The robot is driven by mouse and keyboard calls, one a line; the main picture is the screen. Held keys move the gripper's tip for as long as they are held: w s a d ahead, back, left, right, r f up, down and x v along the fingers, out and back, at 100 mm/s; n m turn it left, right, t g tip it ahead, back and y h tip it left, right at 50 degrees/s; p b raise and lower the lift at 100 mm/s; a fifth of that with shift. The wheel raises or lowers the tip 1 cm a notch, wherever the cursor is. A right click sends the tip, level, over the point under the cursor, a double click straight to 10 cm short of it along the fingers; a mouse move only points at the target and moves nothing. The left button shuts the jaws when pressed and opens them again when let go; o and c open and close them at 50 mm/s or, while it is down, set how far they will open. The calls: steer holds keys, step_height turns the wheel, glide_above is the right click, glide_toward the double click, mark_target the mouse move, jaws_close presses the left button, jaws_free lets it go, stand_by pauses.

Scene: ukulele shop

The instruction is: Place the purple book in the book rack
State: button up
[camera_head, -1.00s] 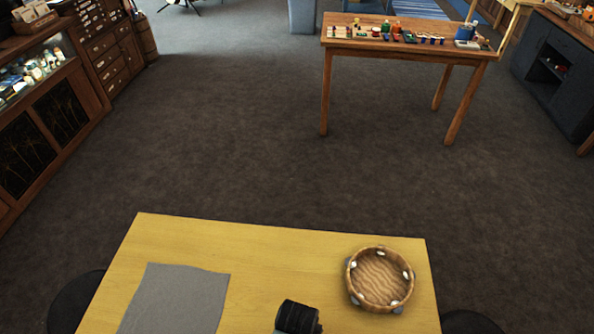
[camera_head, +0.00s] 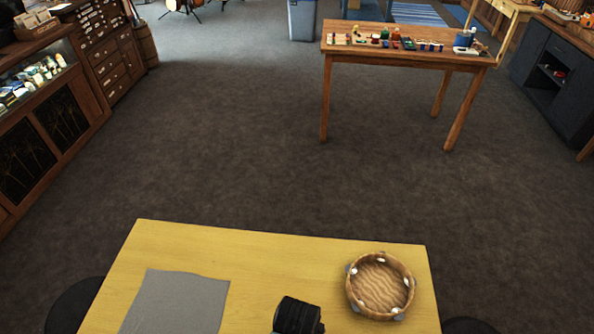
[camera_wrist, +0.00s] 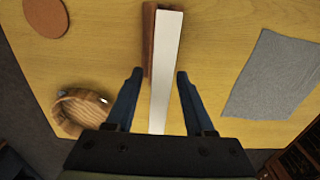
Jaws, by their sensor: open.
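My gripper (camera_wrist: 159,76) is open in the wrist view, its two dark blue fingers pointing at the yellow tabletop. Between and beyond the fingers lies a long white strip (camera_wrist: 168,60) with a reddish-brown strip (camera_wrist: 149,48) along its left side. The fingers stand on either side of this pair with some space, and neither is clearly closed on it. I cannot tell whether the strips are the book's edge or part of the rack. No purple cover shows in either view. The head view does not show the fingers.
The yellow table (camera_head: 240,255) also holds a wooden tambourine (camera_head: 379,286) and a grey cloth (camera_head: 178,302). A terracotta disc (camera_wrist: 46,16) lies in the wrist view's upper left. Dark stools (camera_head: 72,306) flank the table. Open carpet separates it from a wooden table (camera_head: 350,45).

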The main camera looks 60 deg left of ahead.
step_height(320, 180, up, 8)
steer(key=shift+f, duration=0.15)
steer(key=w+a+r+m+t+y, duration=0.25)
steer(key=w+r+t, duration=0.45)
steer(key=w+r, duration=0.75)
steer(key=w+d+r+m+t+y, duration=0.1)
steer(key=w+d+r+t, duration=0.15)
steer(key=w+r, duration=0.35)
steer(key=w+d+r+m+t+y, duration=0.1)
steer(key=w+d+r+t, duration=0.2)
steer(key=r, duration=0.5)
steer(key=d+r+m+t+h, duration=0.15)
steer(key=d+r+t, duration=0.25)
steer(key=r, duration=0.7)
steer(key=d+r+m+t, duration=0.2)
steer(key=d+r+t, duration=0.2)
steer(key=r, duration=0.8)
steer(key=s+d+r+m+t+h, duration=0.1)
steer(key=s+d+r+t, duration=0.2)
steer(key=r, duration=0.4)
steer(key=s+d+r+m+t+h, duration=0.1)
steer(key=s+d+r+t+h, duration=0.1)
steer(key=s+d+r+t, duration=0.2)
step_height(320, 180, up, 4)
steer(key=shift+s+d+f, duration=0.1)
steer(key=shift+s+d, duration=0.05)
steer(key=shift+s, duration=0.8)
